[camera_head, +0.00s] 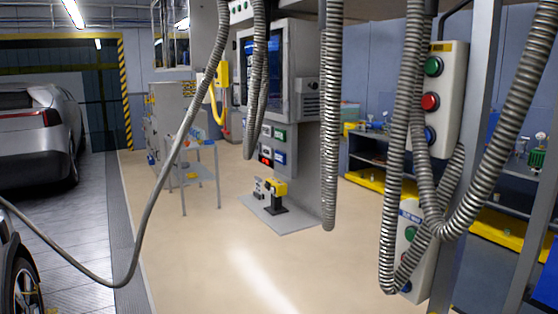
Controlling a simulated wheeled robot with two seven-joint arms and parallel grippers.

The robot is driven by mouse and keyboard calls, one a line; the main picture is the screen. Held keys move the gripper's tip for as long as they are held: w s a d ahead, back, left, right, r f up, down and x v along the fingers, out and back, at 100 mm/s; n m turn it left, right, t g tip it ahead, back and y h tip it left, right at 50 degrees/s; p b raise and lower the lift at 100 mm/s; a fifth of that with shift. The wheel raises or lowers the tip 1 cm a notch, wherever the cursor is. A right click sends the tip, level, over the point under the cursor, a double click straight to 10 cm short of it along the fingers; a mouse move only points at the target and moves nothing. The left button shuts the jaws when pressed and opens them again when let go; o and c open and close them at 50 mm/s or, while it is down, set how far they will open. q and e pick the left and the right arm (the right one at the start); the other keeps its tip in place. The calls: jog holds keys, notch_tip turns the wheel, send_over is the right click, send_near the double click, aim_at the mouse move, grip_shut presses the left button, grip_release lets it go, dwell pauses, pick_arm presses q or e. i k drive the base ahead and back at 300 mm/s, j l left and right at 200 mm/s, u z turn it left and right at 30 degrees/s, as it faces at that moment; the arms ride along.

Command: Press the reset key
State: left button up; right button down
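I cannot tell which control is the reset key, as the labels are too small to read. A grey machine cabinet (300,155) in the middle has green, blue and red keys (266,158) on its lower front, below a dark blue screen (262,60). At the right, a pale button box (444,55) on a post has a green button (434,66), a red button (430,101) and a blue button (430,135). A second button box (417,262) hangs lower, partly hidden by hoses. Neither gripper is in view.
Metal hoses (329,130) hang before the cabinet, and more hoses (480,200) cross the right button boxes. A thin hose (147,215) loops across the left. A small table (193,175) stands behind. Cars are at left. The beige floor (220,260) ahead is mostly clear.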

aim_at(280, 157)
jog(key=i+j+z, duration=0.25)
jog(key=i+j, duration=1.75)
jog(key=j, duration=0.1)
